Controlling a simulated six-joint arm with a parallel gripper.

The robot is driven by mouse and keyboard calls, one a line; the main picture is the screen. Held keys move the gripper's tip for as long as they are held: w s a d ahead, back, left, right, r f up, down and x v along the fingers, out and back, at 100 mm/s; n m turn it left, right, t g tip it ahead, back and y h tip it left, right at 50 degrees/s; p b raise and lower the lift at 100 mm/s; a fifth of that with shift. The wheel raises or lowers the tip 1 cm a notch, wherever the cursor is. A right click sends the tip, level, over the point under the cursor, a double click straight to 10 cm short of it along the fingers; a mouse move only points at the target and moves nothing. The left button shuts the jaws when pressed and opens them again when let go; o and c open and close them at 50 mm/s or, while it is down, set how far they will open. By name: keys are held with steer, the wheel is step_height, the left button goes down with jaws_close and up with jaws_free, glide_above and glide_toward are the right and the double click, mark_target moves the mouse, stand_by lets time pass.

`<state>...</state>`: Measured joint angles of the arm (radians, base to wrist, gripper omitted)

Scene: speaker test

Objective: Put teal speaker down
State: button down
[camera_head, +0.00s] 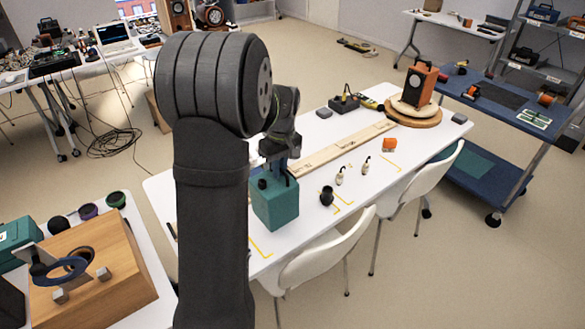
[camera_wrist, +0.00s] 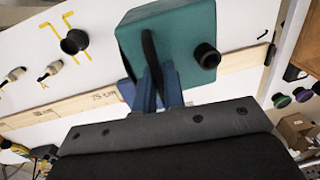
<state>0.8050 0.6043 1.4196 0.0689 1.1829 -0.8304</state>
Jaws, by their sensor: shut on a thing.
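The teal speaker (camera_head: 275,207) is a box with a black handle and a black round knob on one face. My gripper (camera_head: 281,168) is shut on the speaker at its handle side, above it in the head view. In the wrist view the speaker (camera_wrist: 185,32) fills the top middle, and the blue fingers (camera_wrist: 160,88) meet it at the black handle. The handle's grip point is partly hidden by the fingers. The speaker is over the left part of the white table (camera_head: 330,140); I cannot tell whether its base touches the tabletop.
Yellow corner marks (camera_head: 260,249) are on the tabletop. A black cup-shaped part (camera_head: 327,196), two small pale figures (camera_head: 340,175) and an orange part (camera_head: 389,144) lie to the right. A long wooden strip (camera_head: 340,147) runs behind. An orange speaker (camera_head: 418,84) stands on a round wooden base.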

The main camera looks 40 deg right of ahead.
steer(key=shift+w+a+f, duration=0.15)
steer(key=shift+w+f, duration=0.1)
steer(key=shift+w, duration=0.25)
steer(key=shift+f, duration=2.1)
steer(key=c, duration=1.5)
jaws_free()
steer(key=r, duration=0.8)
steer(key=d+r, duration=0.1)
steer(key=r, duration=0.3)
